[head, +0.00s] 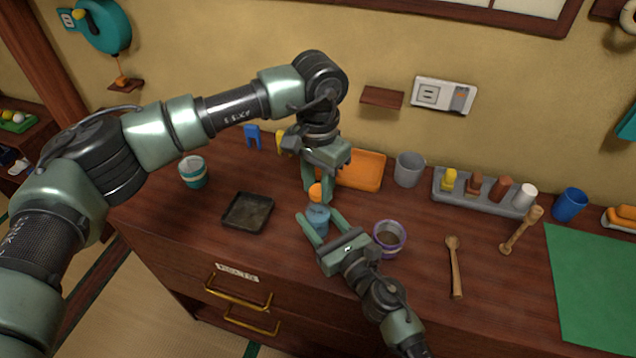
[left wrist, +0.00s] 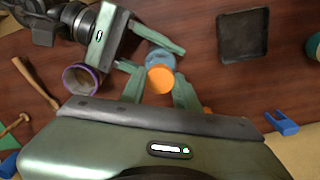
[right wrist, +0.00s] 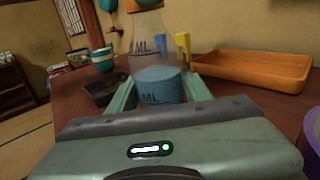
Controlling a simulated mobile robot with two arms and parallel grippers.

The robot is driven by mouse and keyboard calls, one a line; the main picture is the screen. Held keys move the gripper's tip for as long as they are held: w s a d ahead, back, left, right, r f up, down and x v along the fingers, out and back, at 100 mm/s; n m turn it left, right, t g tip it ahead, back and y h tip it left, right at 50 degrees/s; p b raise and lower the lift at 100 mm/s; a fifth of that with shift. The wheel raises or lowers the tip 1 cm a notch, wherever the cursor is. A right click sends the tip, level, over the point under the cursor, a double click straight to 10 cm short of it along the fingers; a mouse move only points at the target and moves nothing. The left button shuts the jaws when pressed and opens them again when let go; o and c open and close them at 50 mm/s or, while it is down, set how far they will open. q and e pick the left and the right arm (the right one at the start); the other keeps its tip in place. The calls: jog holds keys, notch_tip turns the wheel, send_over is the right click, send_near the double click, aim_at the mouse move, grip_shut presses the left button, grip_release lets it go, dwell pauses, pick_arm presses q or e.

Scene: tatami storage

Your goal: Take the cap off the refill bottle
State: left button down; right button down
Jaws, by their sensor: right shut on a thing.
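The refill bottle (head: 318,218) stands on the dresser top, its body bluish and clear. Its orange cap (head: 315,191) shows at the top of the bottle, and also in the left wrist view (left wrist: 161,79). My right gripper (head: 318,229) is shut on the bottle's body, one finger on each side; the right wrist view shows the blue lower body (right wrist: 158,88) between the fingers. My left gripper (head: 315,194) reaches down from above with its fingers on either side of the cap. They look apart from it in the left wrist view.
A black tray (head: 247,212) lies left of the bottle. A purple-rimmed cup (head: 389,238) stands close to the right gripper. An orange tray (head: 362,169) and a grey cup (head: 409,169) are behind. A wooden spoon (head: 455,265) lies further right.

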pick_arm(q)
jog(key=n, duration=0.7)
jog(key=shift+n, duration=0.3)
jog(key=n, duration=0.4)
jog(key=shift+n, duration=0.4)
jog(key=n, duration=0.4)
jog(key=shift+n, duration=0.4)
jog(key=n, duration=0.4)
jog(key=shift+r+n, duration=0.1)
jog(key=shift+n, duration=0.2)
jog(key=n, duration=0.4)
jog(key=shift+n, duration=0.4)
jog(key=n, duration=1.1)
jog(key=shift+n, duration=0.4)
jog(key=n, duration=0.4)
jog(key=shift+n, duration=0.3)
jog(key=n, duration=1.8)
jog(key=shift+n, duration=0.4)
jog(key=n, duration=0.4)
jog(key=shift+r, duration=0.1)
